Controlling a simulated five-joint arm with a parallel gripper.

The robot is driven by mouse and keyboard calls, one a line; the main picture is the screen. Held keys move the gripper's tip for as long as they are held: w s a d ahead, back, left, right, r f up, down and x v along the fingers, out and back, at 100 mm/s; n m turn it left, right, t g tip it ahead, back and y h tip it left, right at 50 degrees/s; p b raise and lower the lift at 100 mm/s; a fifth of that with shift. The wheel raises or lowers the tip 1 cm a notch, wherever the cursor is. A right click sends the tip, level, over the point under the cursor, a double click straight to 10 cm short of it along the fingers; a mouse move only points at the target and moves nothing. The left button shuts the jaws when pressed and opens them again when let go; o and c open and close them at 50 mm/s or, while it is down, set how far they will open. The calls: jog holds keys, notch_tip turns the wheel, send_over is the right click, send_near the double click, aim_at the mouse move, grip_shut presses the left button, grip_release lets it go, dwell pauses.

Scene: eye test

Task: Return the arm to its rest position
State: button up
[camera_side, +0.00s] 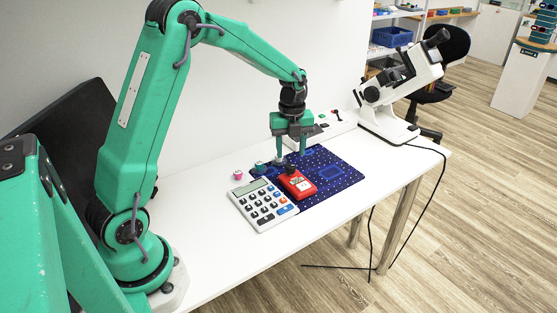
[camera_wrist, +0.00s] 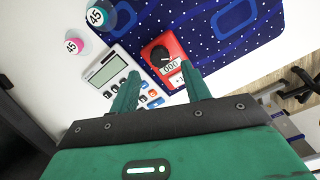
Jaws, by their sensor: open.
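My gripper (camera_side: 292,156) is open and hangs pointing down over the blue dotted mat (camera_side: 335,172), just behind the red meter (camera_side: 298,184). In the wrist view its two fingers (camera_wrist: 161,88) are spread with nothing held between them. The red meter (camera_wrist: 165,58) with its black dial lies beyond the fingertips there, and the calculator (camera_wrist: 113,72) is partly hidden behind one finger. My arm reaches out from its base at the left of the table. How far the fingertips are above the mat is hard to tell.
A grey calculator (camera_side: 264,205) lies beside the red meter. A white microscope (camera_side: 393,95) stands at the table's far right end. The white table (camera_side: 210,250) is clear at the front left.

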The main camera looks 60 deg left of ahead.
jog(key=s+d+r+n+t, duration=0.3)
jog(key=s+d+r+n, duration=0.4)
jog(key=s+r+n, duration=0.5)
jog(key=s+d+r+n+t, duration=0.2)
jog(key=s+d+r+n, duration=0.1)
jog(key=s+n, duration=0.7)
jog(key=shift+s+d+n+t, duration=0.3)
jog(key=shift+s+d+n, duration=0.1)
jog(key=shift+s+d, duration=0.35)
